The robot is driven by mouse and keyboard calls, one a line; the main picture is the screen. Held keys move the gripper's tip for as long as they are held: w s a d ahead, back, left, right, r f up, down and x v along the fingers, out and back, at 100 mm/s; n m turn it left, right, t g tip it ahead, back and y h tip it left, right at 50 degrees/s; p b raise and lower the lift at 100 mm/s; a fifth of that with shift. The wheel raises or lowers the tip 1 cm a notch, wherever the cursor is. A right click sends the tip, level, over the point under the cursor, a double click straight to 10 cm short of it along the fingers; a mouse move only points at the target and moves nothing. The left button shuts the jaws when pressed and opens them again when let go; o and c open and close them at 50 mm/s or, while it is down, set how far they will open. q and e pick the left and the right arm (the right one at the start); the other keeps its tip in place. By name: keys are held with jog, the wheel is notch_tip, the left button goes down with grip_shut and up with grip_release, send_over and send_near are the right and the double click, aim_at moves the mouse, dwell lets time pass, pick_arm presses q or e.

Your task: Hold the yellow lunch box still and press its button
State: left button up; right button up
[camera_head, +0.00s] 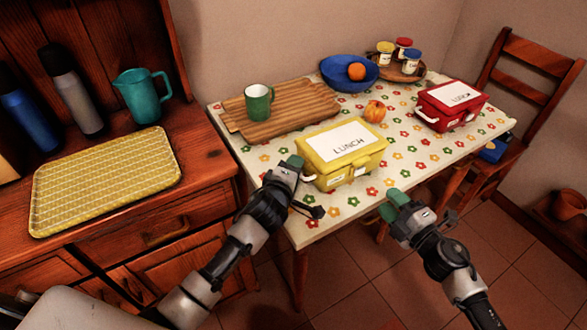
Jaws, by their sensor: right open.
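The yellow lunch box (322,167) sits closed on the flowered tablecloth near the table's front edge, its white lid label reading LUNCH. A pale latch-like part (359,171) shows on its front side; I cannot tell for sure whether this is the button. My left gripper (293,163) is at the box's left side, very close to it; whether it touches is unclear, and its jaw gap cannot be made out. My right gripper (393,204) is open and empty, in front of the table edge, to the lower right of the box and apart from it.
A wooden board (297,107) with a green mug (258,104) lies behind the box. A chair (520,85) is at right.

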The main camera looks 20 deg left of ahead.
pick_arm(q)
grip_shut()
pick_arm(e)
jog(key=c, duration=0.6)
jog(key=shift+s+r+n, duration=0.1)
jog(key=shift+n, duration=0.2)
grip_shut()
pick_arm(q)
jog(key=shift+f, duration=0.1)
pick_arm(e)
jog(key=s+d+r+n+g+h, duration=0.2)
jog(key=s+d+r+n, duration=0.1)
jog(key=n, duration=1.6)
jog(key=shift+d+r+g+h, duration=0.2)
jog(key=shift+r+g+h, duration=0.1)
jog(key=shift+r, duration=0.3)
jog(key=shift+s, duration=0.1)
